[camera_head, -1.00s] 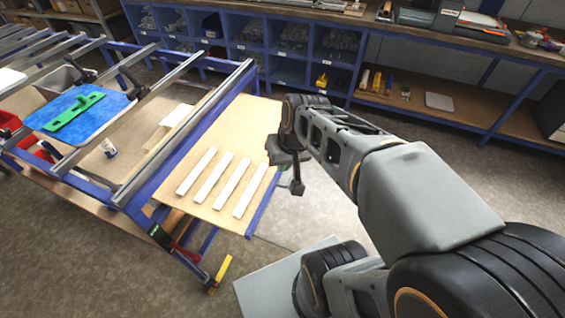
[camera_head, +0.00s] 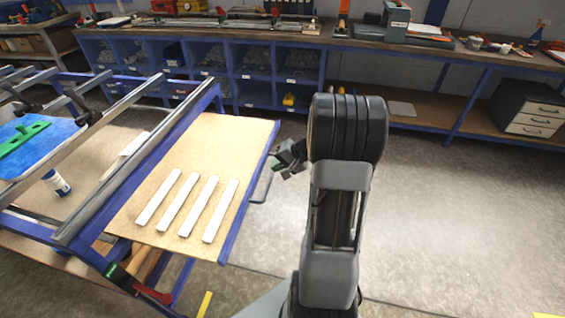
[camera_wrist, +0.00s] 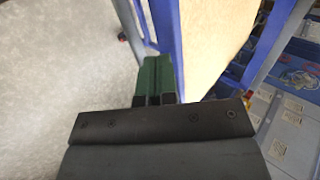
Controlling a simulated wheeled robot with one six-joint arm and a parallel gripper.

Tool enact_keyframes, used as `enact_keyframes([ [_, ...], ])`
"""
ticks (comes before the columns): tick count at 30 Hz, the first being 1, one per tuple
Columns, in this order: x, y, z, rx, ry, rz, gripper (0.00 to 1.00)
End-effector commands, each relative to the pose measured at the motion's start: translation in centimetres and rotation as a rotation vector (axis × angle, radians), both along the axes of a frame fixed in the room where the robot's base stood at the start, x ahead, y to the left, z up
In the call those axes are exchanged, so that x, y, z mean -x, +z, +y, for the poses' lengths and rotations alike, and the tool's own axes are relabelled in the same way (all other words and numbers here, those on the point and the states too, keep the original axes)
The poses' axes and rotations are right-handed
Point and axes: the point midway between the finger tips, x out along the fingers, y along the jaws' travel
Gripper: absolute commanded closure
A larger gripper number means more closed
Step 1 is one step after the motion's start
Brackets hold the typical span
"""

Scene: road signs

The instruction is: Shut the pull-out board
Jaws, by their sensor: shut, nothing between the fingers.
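The pull-out board (camera_head: 215,150) is a tan wooden panel with blue edges. It sticks out to the right of the blue-framed bench and bears several white strips (camera_head: 190,205). A grey bar handle (camera_head: 262,187) is on its right blue edge. My gripper (camera_head: 287,158) is just right of that edge in the head view, near the handle, shut and empty. In the wrist view its green fingers (camera_wrist: 154,75) are together, with the board's blue edge (camera_wrist: 167,40) and tan face (camera_wrist: 210,40) close beyond them. I cannot tell whether they touch it.
The bench's metal rails (camera_head: 150,150) are on the left, with a blue panel bearing a green tool (camera_head: 22,137). A blue shelf unit with bins (camera_head: 200,65) and a long workbench (camera_head: 440,58) line the back. The floor (camera_head: 450,210) on the right is clear.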

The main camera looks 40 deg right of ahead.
Motion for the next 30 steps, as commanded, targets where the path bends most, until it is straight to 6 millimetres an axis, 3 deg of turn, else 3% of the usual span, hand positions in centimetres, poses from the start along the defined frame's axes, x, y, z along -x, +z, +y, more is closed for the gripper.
enact_keyframes([
  [12, -2.4, -3.1, 2.2, 0.0, 0.0, 0.002, 1.0],
  [30, -2.9, -3.4, 2.4, 0.001, -0.009, 0.0, 1.0],
])
